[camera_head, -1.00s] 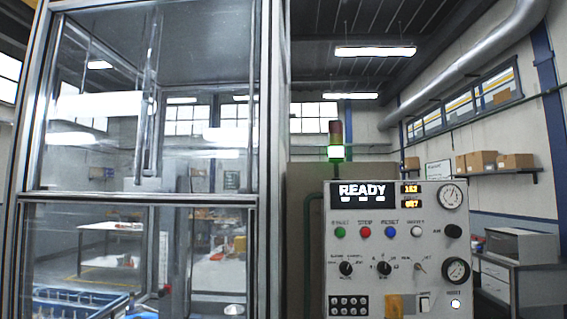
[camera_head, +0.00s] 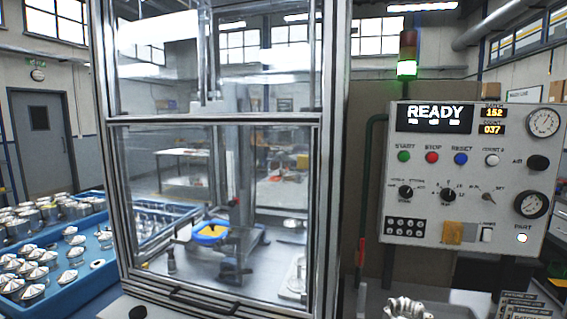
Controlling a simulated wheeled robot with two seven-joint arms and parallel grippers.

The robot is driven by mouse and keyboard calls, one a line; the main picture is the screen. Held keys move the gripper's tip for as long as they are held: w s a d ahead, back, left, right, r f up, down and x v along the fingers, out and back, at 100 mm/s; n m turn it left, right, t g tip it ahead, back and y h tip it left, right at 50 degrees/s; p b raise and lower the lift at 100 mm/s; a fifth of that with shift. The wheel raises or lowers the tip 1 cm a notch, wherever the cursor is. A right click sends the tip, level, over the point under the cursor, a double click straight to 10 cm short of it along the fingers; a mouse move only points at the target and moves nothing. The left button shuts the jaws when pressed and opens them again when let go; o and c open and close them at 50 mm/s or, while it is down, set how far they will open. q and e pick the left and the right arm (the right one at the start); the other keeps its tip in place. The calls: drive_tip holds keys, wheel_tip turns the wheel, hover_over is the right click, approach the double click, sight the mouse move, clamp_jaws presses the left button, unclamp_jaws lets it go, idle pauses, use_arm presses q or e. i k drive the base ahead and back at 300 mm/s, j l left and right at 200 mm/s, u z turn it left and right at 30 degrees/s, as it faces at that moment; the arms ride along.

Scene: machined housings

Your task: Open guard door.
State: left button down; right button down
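The guard door (camera_head: 215,215) is a clear panel in a metal frame on the front of the machine enclosure. Its lower section looks closed, with its bottom rail (camera_head: 205,298) down at the enclosure's front sill. Through it I see a fixture with a yellow and blue part (camera_head: 211,233) on the machine bed. A dark strip along the bottom rail may be a handle; I cannot tell. Neither of my grippers is in view.
A control panel (camera_head: 472,177) reading READY stands right of the enclosure, under a stack light (camera_head: 407,55) lit green. Blue trays (camera_head: 60,290) of metal housings lie at the left. A metal housing (camera_head: 407,307) sits below the panel. A grey door (camera_head: 42,128) is far left.

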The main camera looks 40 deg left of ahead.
sight(217, 293)
drive_tip(key=u, duration=1.75)
